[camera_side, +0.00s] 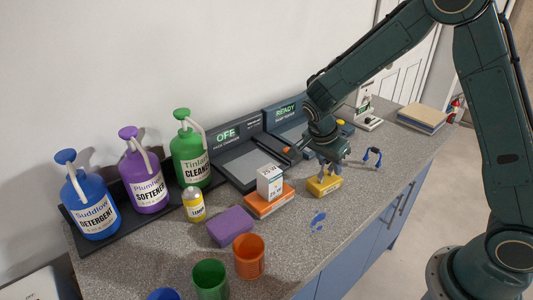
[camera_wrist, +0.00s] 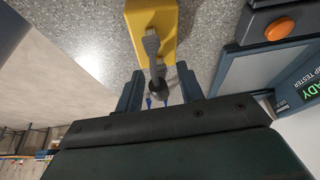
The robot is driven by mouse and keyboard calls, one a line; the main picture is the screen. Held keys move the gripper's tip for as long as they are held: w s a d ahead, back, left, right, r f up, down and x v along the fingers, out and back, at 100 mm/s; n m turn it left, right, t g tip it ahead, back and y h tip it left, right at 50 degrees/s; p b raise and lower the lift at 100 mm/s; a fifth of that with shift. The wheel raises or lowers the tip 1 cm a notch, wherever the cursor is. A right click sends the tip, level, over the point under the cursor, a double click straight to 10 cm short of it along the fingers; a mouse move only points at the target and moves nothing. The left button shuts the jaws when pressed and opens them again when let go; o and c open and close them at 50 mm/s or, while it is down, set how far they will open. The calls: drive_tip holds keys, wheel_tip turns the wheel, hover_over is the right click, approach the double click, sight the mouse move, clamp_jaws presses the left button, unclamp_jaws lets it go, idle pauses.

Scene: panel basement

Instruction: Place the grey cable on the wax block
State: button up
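The yellow block (camera_side: 323,187), which I take to be the wax block, lies on the speckled counter. It also shows at the top of the wrist view (camera_wrist: 168,58). The grey cable (camera_wrist: 151,45) lies with one end over the yellow block, and its darker part runs back between my fingers. My gripper (camera_wrist: 159,92) is open, with a gap between the cable and each finger. In the side view my gripper (camera_side: 329,168) is low, right at the yellow block, and hides most of the cable.
An orange block (camera_side: 269,204) with a white box (camera_side: 269,182) stands left of the yellow block. A purple block (camera_side: 230,227) is farther left. Dark tester devices (camera_side: 245,165) line the wall. Small blue items (camera_side: 318,222) lie near the counter's front edge. Bottles and cups stand left.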

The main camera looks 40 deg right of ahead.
drive_tip(key=shift+r, duration=0.1)
drive_tip(key=v, duration=1.2)
drive_tip(key=shift+r, duration=0.1)
idle(0.7)
drive_tip(key=s+d+r+n+t+y, duration=0.2)
drive_tip(key=s+r+n+t, duration=0.1)
drive_tip(key=s+r+n, duration=0.5)
drive_tip(key=s+a+n+t+y, duration=0.2)
drive_tip(key=s+n, duration=0.8)
drive_tip(key=s, duration=0.4)
drive_tip(key=shift+a+t, duration=0.25)
drive_tip(key=shift+t, duration=0.05)
drive_tip(key=shift+r, duration=0.15)
idle(0.4)
